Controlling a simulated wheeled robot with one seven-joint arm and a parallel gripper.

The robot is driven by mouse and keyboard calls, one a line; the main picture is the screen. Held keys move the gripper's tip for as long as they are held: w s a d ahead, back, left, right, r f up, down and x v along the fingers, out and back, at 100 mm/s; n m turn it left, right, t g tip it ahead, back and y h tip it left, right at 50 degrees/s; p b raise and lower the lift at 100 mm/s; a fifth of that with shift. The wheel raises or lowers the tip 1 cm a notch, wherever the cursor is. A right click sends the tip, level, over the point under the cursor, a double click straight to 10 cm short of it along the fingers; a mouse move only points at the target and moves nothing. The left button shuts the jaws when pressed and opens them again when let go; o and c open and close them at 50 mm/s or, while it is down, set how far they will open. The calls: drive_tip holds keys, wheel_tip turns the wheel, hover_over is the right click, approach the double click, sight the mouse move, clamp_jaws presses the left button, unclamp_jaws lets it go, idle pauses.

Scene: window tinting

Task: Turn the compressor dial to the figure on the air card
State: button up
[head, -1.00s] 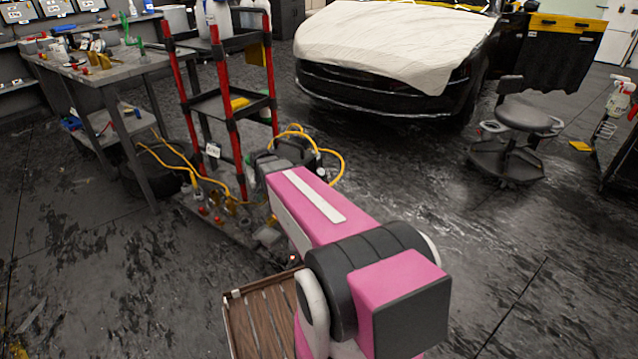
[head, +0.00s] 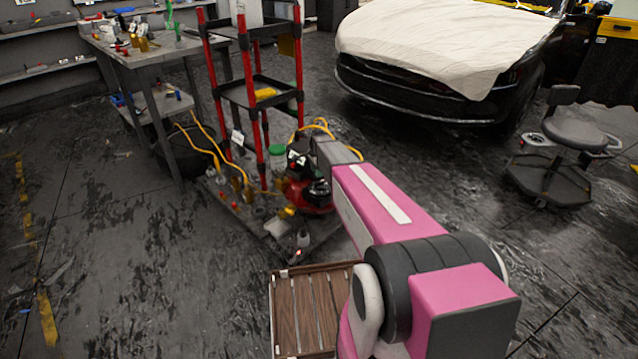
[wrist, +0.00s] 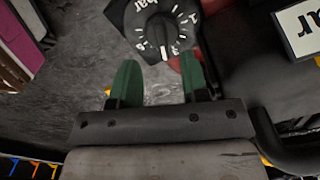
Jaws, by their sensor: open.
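The compressor dial (wrist: 156,28) is a round black knob on a dark plate with white marks, at the top middle of the wrist view. Its white pointer line points down in the picture, among small figures too blurred to read surely. My gripper (wrist: 160,77) is open, with two green fingers apart and nothing between them; the dial lies just beyond the tips, with no visible contact. A white card (wrist: 298,25) with large black letters ending in "ar" is cut off at the right edge, its figure out of view. The red compressor (head: 308,192) stands beyond my arm in the head view.
A red-posted cart (head: 266,93) stands behind the compressor, with yellow hoses (head: 205,140) beside it. A grey workbench (head: 150,42) is at the left. A wooden slatted crate (head: 297,310) is near my arm. A stool (head: 572,133) and covered car (head: 435,40) stand right. Floor at left is open.

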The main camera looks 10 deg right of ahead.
sight(320, 184)
wheel_tip(320, 184, down, 7)
drive_tip(key=shift+f, duration=0.1)
idle(0.4)
clamp_jaws()
